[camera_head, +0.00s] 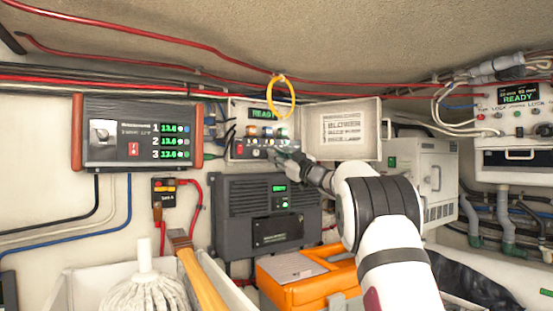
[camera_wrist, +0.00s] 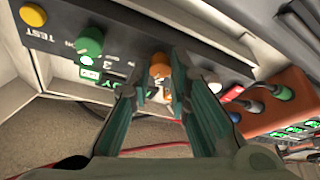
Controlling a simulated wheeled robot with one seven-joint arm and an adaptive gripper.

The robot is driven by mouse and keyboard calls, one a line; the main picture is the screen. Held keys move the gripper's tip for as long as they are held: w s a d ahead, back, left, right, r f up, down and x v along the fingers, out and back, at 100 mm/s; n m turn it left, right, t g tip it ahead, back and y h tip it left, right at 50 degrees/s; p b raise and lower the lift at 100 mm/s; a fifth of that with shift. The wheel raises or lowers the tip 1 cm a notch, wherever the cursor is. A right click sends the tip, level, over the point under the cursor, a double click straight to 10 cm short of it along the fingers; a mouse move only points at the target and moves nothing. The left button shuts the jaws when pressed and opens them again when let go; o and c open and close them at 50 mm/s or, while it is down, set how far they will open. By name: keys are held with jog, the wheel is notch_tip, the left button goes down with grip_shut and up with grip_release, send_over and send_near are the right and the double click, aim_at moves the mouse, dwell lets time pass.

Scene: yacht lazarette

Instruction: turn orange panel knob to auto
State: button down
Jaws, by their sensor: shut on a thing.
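The orange knob (camera_wrist: 159,66) sits on a dark panel strip (camera_wrist: 60,30) in the wrist view. My gripper (camera_wrist: 157,72) has one finger on either side of the knob and is shut on it. The fingers partly cover the knob and the markings around it, so its pointer setting cannot be read. In the head view my gripper (camera_head: 285,153) reaches the lower part of the open panel box (camera_head: 236,115), which has a green READY display (camera_head: 263,114). The gripper hides part of the panel there.
A green knob (camera_wrist: 89,42) and a yellow knob (camera_wrist: 32,14) by the word TEST share the strip. A yellow ring (camera_head: 280,97) hangs before the box. The box's open door (camera_head: 347,128) is right, an orange-framed meter (camera_head: 137,132) left, a dark grey unit (camera_head: 267,215) below.

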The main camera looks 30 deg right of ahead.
jog(key=shift+n+y, duration=0.3)
jog(key=shift+n, duration=0.3)
jog(key=c, duration=1.5)
grip_release()
jog(key=v, duration=1.2)
jog(key=shift+r, duration=0.15)
